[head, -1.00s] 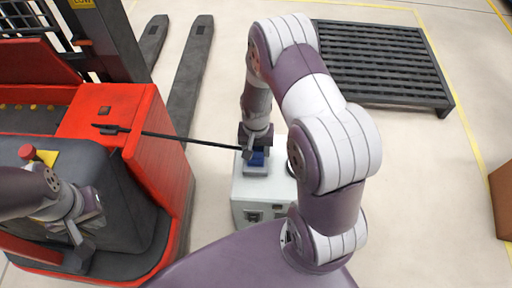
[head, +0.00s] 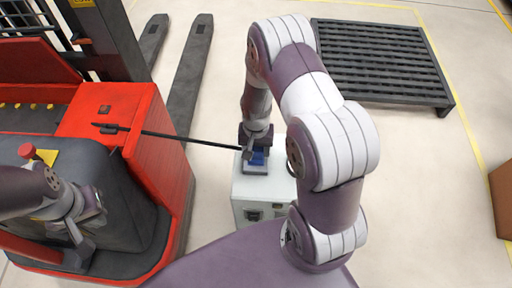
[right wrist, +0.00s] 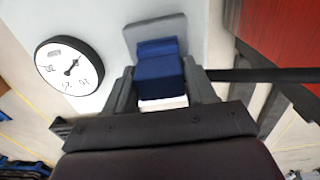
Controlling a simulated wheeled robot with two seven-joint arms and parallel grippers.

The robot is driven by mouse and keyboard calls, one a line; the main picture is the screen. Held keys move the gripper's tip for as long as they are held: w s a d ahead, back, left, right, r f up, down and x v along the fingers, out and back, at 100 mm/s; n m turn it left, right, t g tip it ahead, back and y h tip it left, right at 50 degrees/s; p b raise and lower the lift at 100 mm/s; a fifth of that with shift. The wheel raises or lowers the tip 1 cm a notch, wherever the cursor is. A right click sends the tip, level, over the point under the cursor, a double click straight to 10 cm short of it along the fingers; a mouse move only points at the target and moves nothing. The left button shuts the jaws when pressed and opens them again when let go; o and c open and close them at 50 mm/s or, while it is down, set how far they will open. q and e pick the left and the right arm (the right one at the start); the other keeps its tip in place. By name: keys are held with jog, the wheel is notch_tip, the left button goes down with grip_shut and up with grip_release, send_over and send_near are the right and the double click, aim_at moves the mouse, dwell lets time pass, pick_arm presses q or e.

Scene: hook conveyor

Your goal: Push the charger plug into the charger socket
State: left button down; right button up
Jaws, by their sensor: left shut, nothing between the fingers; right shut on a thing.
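The blue charger plug (right wrist: 160,75) is between the two dark fingers of my right gripper (right wrist: 163,88), which is shut on it. In the head view the plug (head: 258,158) shows as a small blue patch, partly hidden by the gripper (head: 254,150). The grey charger socket (head: 255,169) is on top of the white charger box (head: 262,194). In the right wrist view a grey plate (right wrist: 155,32) lies right behind the plug. I cannot tell how deep the plug sits. My left gripper (head: 80,246) is shut and empty at the lower left, over the truck.
A black cable (head: 185,139) runs from the red forklift truck (head: 110,105) to the plug. A round dial (right wrist: 69,69) is on the box. A dark slatted pallet (head: 375,60) lies at the upper right. Floor to the right of the box is clear.

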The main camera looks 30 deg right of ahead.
jog(key=shift+f, duration=0.2)
jog(key=o, duration=1.1)
jog(key=shift+c, duration=0.2)
notch_tip(320, 180, up, 13)
jog(key=p, duration=0.2)
jog(key=shift+f, duration=0.15)
